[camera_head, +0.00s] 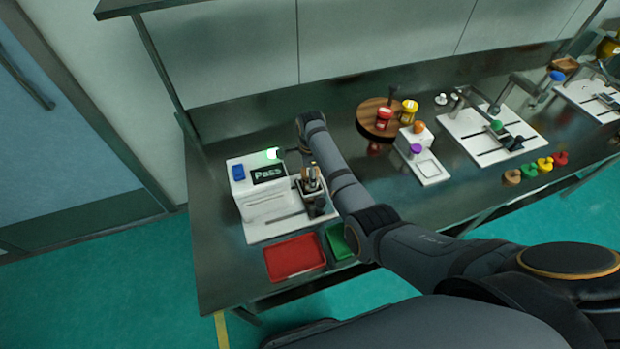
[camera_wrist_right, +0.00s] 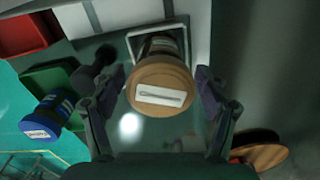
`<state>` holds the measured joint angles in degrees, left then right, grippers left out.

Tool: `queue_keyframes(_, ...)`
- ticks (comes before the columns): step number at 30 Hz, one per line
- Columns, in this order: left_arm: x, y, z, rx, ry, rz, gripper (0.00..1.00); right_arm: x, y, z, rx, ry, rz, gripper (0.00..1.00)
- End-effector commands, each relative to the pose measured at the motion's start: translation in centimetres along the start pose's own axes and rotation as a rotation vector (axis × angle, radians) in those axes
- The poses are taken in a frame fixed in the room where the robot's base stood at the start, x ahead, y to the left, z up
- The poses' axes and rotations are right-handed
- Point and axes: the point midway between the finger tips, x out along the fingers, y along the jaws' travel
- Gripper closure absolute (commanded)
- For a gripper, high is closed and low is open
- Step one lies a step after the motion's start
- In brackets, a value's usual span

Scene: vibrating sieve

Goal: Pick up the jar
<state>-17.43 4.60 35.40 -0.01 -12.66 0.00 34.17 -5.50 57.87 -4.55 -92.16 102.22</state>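A jar with a tan lid and a pale slotted label (camera_wrist_right: 162,84) shows in the right wrist view, in front of a white-framed part of the machine. My right gripper (camera_wrist_right: 160,88) has one finger on each side of the lid, with a visible gap on both sides. In the head view my right arm reaches to the white machine with a "Pass" display (camera_head: 268,176), and the gripper (camera_head: 311,178) is small and dark beside it. A blue-lidded jar (camera_wrist_right: 48,118) shows at the left of the wrist view. My left gripper is not in view.
A red tray (camera_head: 295,257) and a green tray (camera_head: 339,241) lie at the bench's front edge. A round wooden stand (camera_head: 368,116) carries red and yellow jars. A small white device (camera_head: 429,168) stands right of my arm. Several coloured weights line the bench's right front.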

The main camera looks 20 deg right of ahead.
Motion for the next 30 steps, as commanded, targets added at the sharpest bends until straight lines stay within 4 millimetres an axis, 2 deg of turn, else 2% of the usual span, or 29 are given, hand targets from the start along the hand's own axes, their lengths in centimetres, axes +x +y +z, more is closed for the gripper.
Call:
queue_keyframes(1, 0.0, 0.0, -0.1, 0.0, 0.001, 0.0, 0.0, 0.0, 0.0, 0.0, 0.0, 0.0, 0.0, 0.39)
queue_keyframes(2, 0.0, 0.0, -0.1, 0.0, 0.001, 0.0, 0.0, 0.0, 0.0, 0.0, 0.0, 0.0, 0.0, 0.43)
queue_keyframes(11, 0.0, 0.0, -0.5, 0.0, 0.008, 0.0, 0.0, -0.1, 0.0, 0.0, 0.0, 0.0, -0.001, 0.83)
queue_keyframes(16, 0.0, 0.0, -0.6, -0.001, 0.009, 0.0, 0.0, -0.1, 0.0, 0.0, 0.0, 0.0, -0.001, 0.85)
queue_keyframes(19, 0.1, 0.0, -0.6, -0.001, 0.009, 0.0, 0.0, -1.0, -0.1, 0.1, 0.0, -0.001, -0.004, 0.85)
queue_keyframes(30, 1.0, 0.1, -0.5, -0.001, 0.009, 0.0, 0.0, -8.6, -0.1, 0.1, 0.0, -0.001, -0.005, 0.85)
